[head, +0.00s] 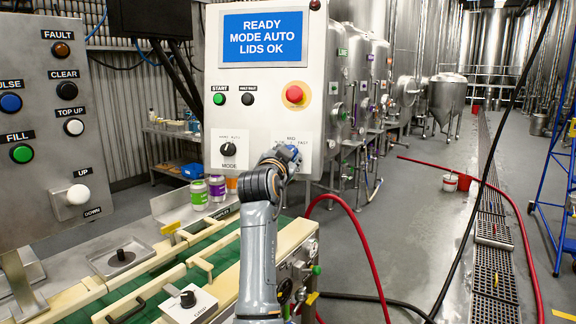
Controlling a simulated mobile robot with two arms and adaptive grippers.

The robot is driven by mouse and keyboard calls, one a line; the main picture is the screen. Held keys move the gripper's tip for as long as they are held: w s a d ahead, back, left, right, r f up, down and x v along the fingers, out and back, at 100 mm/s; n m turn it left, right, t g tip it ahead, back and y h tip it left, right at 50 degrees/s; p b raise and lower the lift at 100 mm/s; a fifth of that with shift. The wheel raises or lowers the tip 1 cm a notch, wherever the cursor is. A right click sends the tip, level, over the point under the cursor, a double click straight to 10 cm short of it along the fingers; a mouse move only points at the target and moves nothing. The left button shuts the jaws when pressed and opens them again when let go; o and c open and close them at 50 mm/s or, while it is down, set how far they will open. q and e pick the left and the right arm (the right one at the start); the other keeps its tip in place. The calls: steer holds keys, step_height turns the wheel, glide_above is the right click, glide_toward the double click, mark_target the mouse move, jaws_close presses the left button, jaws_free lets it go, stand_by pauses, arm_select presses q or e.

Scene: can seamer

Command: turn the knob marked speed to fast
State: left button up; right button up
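The control box (260,110) faces me in the middle of the head view. The plate (305,139) at its lower right has small lettering that reads like "MED" above and "FAST" at the right. My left gripper (289,156) is right in front of this plate, at the end of an arm rising from the bottom edge. It covers the plate's middle and lower part, so the knob there and its pointer are hidden. The fingers are too small and covered to tell whether they are open or touch the knob. My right gripper is not in view.
A MODE knob (228,149) sits left of the plate. The red button (294,95) and green START button (219,98) are above. A blue screen (263,36) reads "READY MODE AUTO LIDS OK". A conveyor with cream rails (204,243) and a grey button panel (48,110) stand at left.

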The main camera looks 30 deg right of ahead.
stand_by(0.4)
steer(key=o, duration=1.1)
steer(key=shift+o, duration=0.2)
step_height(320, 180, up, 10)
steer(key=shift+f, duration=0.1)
